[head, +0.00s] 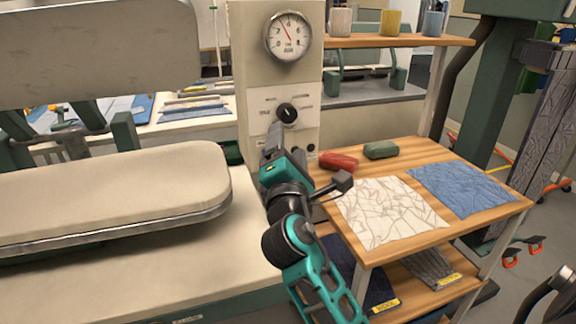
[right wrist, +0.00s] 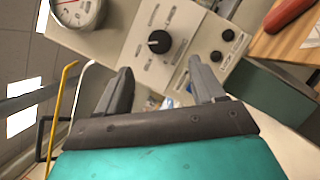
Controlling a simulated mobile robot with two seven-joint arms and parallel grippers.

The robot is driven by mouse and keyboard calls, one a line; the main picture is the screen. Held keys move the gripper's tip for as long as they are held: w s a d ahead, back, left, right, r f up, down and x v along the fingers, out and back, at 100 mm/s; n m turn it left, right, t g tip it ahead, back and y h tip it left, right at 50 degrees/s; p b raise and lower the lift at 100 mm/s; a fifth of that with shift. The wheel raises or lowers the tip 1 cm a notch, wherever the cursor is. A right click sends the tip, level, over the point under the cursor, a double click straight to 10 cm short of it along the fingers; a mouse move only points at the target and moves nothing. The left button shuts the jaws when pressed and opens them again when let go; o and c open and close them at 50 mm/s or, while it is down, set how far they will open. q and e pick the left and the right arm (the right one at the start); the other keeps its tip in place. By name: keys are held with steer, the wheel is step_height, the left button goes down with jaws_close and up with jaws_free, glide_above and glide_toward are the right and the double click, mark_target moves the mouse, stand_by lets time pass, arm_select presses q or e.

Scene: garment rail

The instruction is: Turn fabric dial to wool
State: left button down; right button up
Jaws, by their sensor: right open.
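The fabric dial is a black round knob (head: 287,113) on the pale control panel, below the pressure gauge. It also shows in the right wrist view (right wrist: 159,41), with small labels around it that are too small to read. My right gripper (head: 275,138) is just below the dial in the head view. In the right wrist view its two fingers (right wrist: 160,88) are spread apart with nothing between them, and the dial lies beyond them, untouched. My left gripper is not in view.
The gauge (head: 288,36) sits above the dial. Two small black knobs (right wrist: 222,46) are beside it. The padded press (head: 110,195) fills the left. A wooden table (head: 420,150) at right holds a red object (head: 338,162), a green object (head: 380,150), white cloth (head: 390,212) and blue cloth (head: 465,188).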

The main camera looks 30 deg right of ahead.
steer(key=shift+b+v, duration=0.3)
steer(key=shift+v, duration=1.8)
steer(key=s+a+f+m+g+y, duration=0.25)
steer(key=f+y, duration=0.25)
steer(key=f, duration=0.6)
steer(key=s+a+f+m+g+y, duration=0.1)
steer(key=a+f+m+y, duration=0.25)
steer(key=f, duration=0.65)
steer(key=s+a+f+m+g+y, duration=0.1)
steer(key=s+a+f+m+y, duration=0.1)
steer(key=s+f+m, duration=0.3)
steer(key=s+a+f+m+g+y, duration=0.1)
steer(key=s+f+m, duration=0.3)
steer(key=f, duration=0.5)
steer(key=s+g+y, duration=0.1)
steer(key=s, duration=0.1)
steer(key=shift+s+a+m+y, duration=0.35)
steer(key=shift+a+m, duration=0.05)
steer(key=shift+r, duration=0.1)
